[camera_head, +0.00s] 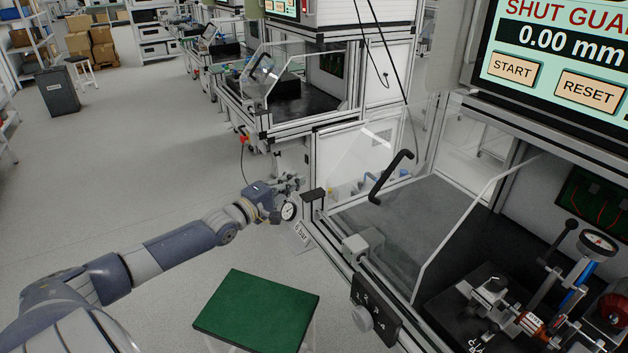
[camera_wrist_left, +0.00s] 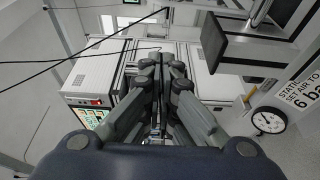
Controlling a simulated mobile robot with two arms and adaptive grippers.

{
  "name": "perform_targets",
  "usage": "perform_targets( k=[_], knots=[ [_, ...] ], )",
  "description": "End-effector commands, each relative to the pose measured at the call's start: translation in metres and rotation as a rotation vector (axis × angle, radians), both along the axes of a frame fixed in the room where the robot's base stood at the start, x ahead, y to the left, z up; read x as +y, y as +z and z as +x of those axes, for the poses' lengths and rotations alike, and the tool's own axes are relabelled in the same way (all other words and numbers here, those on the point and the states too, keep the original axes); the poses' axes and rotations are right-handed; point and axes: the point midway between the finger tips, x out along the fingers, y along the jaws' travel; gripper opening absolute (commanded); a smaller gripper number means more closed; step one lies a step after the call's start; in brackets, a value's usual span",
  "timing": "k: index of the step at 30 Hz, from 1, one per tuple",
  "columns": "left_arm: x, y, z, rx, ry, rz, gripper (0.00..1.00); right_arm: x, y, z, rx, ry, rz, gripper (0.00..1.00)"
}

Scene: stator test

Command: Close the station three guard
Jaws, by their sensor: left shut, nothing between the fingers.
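The station guard (camera_head: 362,160) is a clear panel with a bent black handle (camera_head: 390,177), at the right-centre of the head view. It stands swung outward from the station, leaving the fixture uncovered. The screen (camera_head: 560,50) above reads "SHUT GUA…", cut off by the picture edge, and "0.00 mm". My left gripper (camera_head: 298,182) is to the left of the handle, apart from it, by the station's front corner. In the left wrist view its fingers (camera_wrist_left: 160,68) are together with nothing between them. My right gripper is in neither view.
A round gauge (camera_head: 289,211) and a "6 bar" label (camera_head: 301,232) are at the station's front left corner. A rotary knob (camera_head: 363,318) is on the front. A green-topped stool (camera_head: 257,308) stands below my left arm.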

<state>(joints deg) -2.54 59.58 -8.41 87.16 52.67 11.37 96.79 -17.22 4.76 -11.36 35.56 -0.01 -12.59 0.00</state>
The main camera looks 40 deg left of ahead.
Motion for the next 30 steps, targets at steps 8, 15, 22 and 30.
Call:
perform_targets(
  k=[8,15,22,30],
  knots=[
    [-0.001,0.001,0.028,-0.002,0.001,0.000,0.00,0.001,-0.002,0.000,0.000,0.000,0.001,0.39],
    [-0.003,0.001,0.049,-0.001,0.001,0.000,0.00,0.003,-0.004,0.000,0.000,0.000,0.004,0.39],
    [-0.018,0.002,0.051,0.002,-0.003,-0.005,0.00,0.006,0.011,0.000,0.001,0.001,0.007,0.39],
    [-0.037,0.002,0.043,0.001,-0.001,-0.002,0.00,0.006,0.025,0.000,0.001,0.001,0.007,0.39]
  ],
)
